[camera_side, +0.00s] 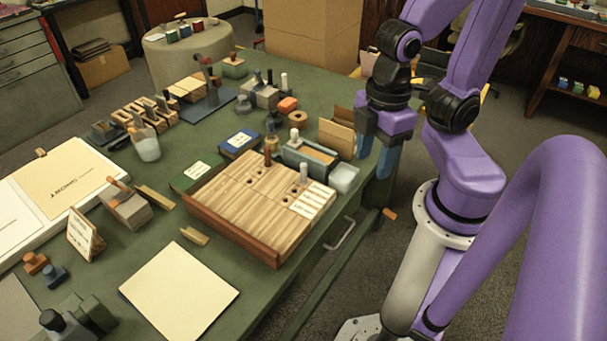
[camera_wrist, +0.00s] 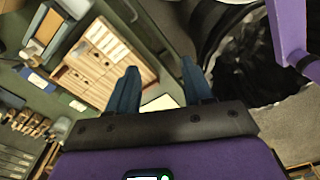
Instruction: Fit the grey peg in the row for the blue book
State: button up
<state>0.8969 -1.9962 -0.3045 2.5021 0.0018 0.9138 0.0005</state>
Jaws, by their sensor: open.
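The wooden peg board (camera_side: 240,208) lies on the green table, with small dark holes and white label cards at its right end. A light grey peg (camera_side: 303,171) stands upright on the board near the labels. A brown peg (camera_side: 268,158) stands near its far edge. The blue book (camera_side: 238,142) lies behind the board with a white label; it also shows in the wrist view (camera_wrist: 38,80). The labels are too small to read, so I cannot tell which row matches it. My gripper (camera_side: 374,164) is open and empty, right of the board and apart from it.
A green book (camera_side: 191,176) lies beside the blue one. A cream sheet (camera_side: 180,290) lies flat in front.

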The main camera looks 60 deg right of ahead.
jog(key=m, duration=0.4)
send_over(304, 164)
notch_tip(304, 164, down, 3)
jog(key=f, duration=1.2)
jog(key=shift+w+d, duration=0.2)
jog(key=shift+w, duration=0.1)
jog(key=shift+s+a+f, duration=0.1)
jog(key=shift+s+f, duration=0.05)
jog(key=shift+f, duration=0.8)
jog(key=shift+s+a+f, duration=0.1)
jog(key=shift+s+f, duration=0.05)
jog(key=shift+f, duration=1.5)
grip_shut()
